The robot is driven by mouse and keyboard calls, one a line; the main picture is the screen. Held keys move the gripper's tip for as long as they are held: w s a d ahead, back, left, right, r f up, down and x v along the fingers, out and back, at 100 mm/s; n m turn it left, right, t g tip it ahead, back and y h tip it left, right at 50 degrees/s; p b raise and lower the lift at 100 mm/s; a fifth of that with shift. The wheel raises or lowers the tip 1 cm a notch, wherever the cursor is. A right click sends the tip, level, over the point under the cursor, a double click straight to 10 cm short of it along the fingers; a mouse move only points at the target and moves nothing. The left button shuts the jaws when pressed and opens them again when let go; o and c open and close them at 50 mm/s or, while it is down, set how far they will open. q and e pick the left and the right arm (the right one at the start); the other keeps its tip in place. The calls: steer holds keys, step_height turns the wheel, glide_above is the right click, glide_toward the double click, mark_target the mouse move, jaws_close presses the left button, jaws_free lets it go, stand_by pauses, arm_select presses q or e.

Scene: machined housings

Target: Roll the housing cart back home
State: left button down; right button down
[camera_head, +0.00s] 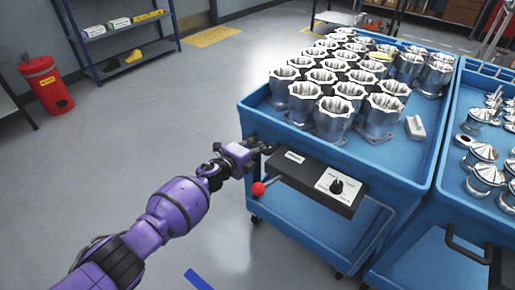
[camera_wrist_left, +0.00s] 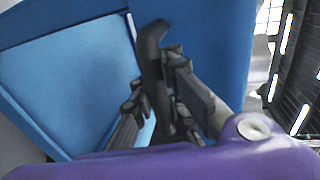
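The housing cart (camera_head: 402,172) is a blue two-shelf cart whose top tray is filled with rows of silver machined housings (camera_head: 333,113). A dark push handle (camera_head: 377,237) runs along its near end, around a black control box (camera_head: 318,182) with a knob. A red ball (camera_head: 258,188) sticks out below its left end. My left gripper (camera_head: 257,148) is at the left end of that handle. In the left wrist view, the fingers (camera_wrist_left: 160,95) close on both sides of the dark curved handle (camera_wrist_left: 152,50), beside the blue cart wall (camera_wrist_left: 70,80). My right gripper is not in view.
A second blue cart (camera_head: 420,262) with shiny parts stands close against the right side. A red bin (camera_head: 46,84) and a blue shelf rack (camera_head: 120,50) stand at the far left. Grey floor is clear left of the cart, with yellow hatching (camera_head: 211,36) at the back.

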arm_select(q)
steer(key=shift+d+r, duration=0.25)
steer(key=shift+r, duration=0.1)
steer(key=c, duration=1.7)
jaws_free()
steer(key=shift+a+f, duration=0.1)
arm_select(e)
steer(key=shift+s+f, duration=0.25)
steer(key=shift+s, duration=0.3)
arm_select(q)
steer(key=v, duration=1.2)
steer(key=shift+f, duration=0.1)
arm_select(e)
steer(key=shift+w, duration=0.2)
